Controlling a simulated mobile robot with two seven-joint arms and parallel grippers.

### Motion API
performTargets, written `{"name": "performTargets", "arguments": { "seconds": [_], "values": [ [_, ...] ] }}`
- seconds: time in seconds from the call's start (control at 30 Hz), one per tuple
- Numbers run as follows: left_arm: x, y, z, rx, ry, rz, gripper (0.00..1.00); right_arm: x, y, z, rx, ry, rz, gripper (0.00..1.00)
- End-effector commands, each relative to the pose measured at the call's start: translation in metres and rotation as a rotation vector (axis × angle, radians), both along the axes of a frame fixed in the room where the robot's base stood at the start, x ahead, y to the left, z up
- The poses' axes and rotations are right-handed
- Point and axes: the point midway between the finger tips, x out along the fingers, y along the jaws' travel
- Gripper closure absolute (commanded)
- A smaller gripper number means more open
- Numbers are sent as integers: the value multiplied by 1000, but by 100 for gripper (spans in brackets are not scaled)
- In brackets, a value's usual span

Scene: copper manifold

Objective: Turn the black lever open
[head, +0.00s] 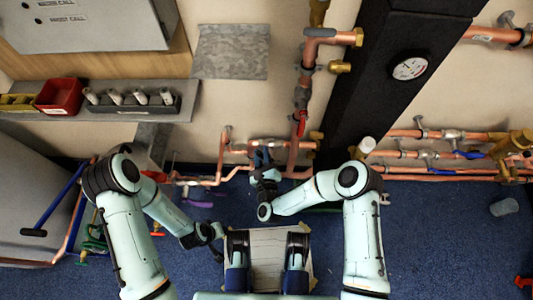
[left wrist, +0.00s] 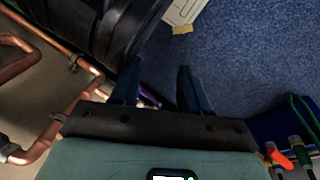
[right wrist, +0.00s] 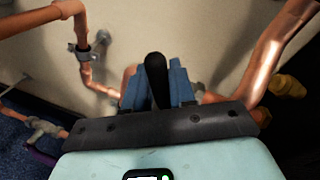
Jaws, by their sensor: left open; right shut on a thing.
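The black lever (right wrist: 156,78) shows in the right wrist view between the two blue fingers of my right gripper (right wrist: 158,85). The gripper is shut on it, and the lever's rounded end sticks out past the fingers. In the head view my right gripper (head: 262,160) is at the copper pipes low on the wall, and it hides the lever there. My left gripper (left wrist: 160,88) is open and empty in the left wrist view, its fingers apart above the blue floor. The valve body under the black lever is mostly hidden.
Copper pipes (head: 230,150) run along the wall around my right gripper. A red lever (head: 301,122) sits on the upright pipe above. A black column (head: 375,80) with a gauge (head: 409,68) stands to the right.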

Motion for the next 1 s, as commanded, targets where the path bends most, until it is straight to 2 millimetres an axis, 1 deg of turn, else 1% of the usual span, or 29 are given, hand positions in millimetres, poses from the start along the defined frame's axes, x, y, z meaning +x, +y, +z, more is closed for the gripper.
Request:
{"name": "performTargets", "arguments": {
  "seconds": [0.13, 0.53, 0.8, 1.0],
  "values": [
    [6, -1, 6, 2, -20, -1, 55, -1, 9, -5, -138, 3, 1, 100],
    [17, -3, 16, 3, -56, -3, 55, -1, 25, -24, -520, 3, 1, 100],
    [21, -3, 20, 3, -71, -4, 55, -1, 32, -39, -769, 4, 0, 100],
    [22, -4, 21, 4, -74, -4, 55, -1, 34, -48, -922, 3, 1, 100]
  ]
}}
